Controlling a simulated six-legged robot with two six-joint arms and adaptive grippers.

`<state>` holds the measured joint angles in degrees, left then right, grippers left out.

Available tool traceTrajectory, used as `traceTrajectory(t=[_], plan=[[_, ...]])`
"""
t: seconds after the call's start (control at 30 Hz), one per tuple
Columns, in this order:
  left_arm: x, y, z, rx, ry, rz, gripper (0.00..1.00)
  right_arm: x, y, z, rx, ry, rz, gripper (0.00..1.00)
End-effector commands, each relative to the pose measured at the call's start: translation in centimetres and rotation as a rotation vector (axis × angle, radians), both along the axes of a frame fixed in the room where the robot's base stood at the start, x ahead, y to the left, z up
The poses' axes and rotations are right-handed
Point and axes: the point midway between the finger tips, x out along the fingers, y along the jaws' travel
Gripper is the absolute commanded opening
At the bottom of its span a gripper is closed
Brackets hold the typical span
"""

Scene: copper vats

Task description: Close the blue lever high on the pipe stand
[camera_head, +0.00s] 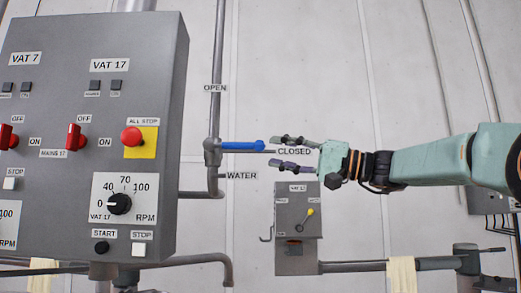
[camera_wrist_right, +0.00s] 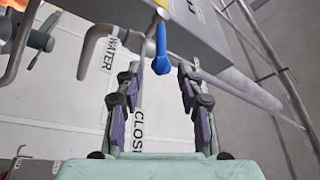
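The blue lever (camera_head: 240,146) is on a valve (camera_head: 211,150) high on the grey pipe. It lies about level, pointing right toward the CLOSED label (camera_head: 294,152); the OPEN label (camera_head: 215,88) is above the valve. My right gripper (camera_head: 273,151) is open and empty, just right of the lever's rounded end, with one finger above the other. In the right wrist view the lever (camera_wrist_right: 162,58) shows between and just beyond the spread fingertips (camera_wrist_right: 159,70). I see no clear contact. My left gripper is not in view.
A grey control panel (camera_head: 60,170) with switches and a red ALL STOP button (camera_head: 132,136) stands left of the pipe. A smaller VAT 17 box (camera_head: 296,235) with a yellow-knobbed lever is below my right gripper.

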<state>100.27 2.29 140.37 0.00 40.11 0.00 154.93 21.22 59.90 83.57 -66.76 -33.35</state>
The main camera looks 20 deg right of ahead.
Motion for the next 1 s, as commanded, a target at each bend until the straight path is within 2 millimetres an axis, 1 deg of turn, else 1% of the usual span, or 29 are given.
traceTrajectory(t=[0.03,0.1,0.3,0.87,0.97,1.0], plan=[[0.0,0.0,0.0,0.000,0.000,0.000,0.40,-0.6,-0.8,-0.2,0.004,0.001,0.001,0.38],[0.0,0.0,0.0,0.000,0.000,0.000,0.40,-1.0,-1.6,-0.4,0.003,0.000,0.000,0.38],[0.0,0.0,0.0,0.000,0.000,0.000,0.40,-1.8,-2.8,-0.8,0.000,0.001,0.001,0.38],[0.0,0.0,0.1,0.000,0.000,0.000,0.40,-1.9,-2.9,-0.8,-0.001,0.002,0.001,0.38],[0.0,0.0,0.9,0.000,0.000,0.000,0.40,-1.9,-2.9,0.0,-0.001,0.002,0.001,0.38],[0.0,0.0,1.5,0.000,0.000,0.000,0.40,-1.9,-2.9,0.6,-0.001,0.002,0.001,0.38]])
